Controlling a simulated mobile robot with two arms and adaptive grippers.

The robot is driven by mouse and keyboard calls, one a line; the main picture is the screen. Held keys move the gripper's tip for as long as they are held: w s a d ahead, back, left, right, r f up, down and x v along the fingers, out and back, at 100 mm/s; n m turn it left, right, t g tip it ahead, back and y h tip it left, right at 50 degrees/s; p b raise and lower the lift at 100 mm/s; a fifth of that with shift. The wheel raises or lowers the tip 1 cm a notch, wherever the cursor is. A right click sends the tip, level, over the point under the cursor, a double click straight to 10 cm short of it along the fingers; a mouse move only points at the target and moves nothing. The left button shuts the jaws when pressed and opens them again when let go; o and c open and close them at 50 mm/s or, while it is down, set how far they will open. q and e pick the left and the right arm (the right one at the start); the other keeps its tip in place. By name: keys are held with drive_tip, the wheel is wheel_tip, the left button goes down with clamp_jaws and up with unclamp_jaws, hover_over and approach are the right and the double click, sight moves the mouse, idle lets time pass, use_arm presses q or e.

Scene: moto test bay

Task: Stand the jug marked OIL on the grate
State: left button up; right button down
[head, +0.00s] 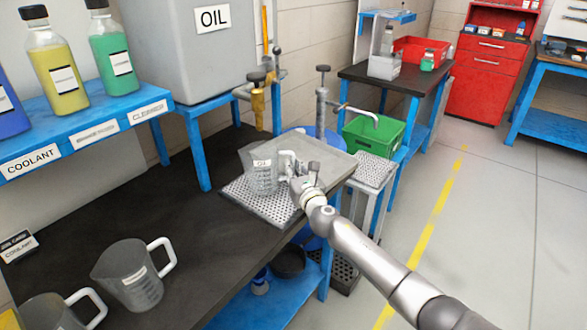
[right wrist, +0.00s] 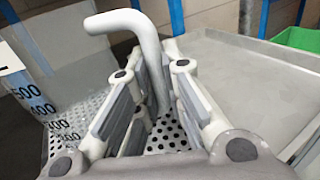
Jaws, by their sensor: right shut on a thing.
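The clear jug marked OIL (head: 262,178) is at the grate under the brass tap, with its handle on the right. It leans slightly in the head view, and I cannot tell whether its base touches the grate. The perforated metal grate (head: 262,208) lies at the far end of the dark bench. My right gripper (head: 290,168) is shut on the jug's handle. In the right wrist view the handle (right wrist: 148,45) stands between the fingers (right wrist: 150,108), the jug's scale shows at the left edge, and grate holes show below. My left gripper is out of view.
A brass tap (head: 257,95) hangs above the grate from the grey OIL tank (head: 200,55). A grey tray (head: 335,168) lies right of the grate. Another jug (head: 130,280) stands on the near bench. A bottle shelf (head: 95,130) overhangs the left. The bench middle is clear.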

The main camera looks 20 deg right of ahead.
drive_tip(key=shift+f+b, duration=0.45)
drive_tip(key=shift+f, duration=0.05)
idle(0.8)
drive_tip(key=c, duration=1.5)
unclamp_jaws()
drive_tip(key=shift+o, duration=0.2)
drive_tip(key=shift+s, duration=0.1)
drive_tip(key=s, duration=1.2)
drive_tip(key=shift+d, duration=0.45)
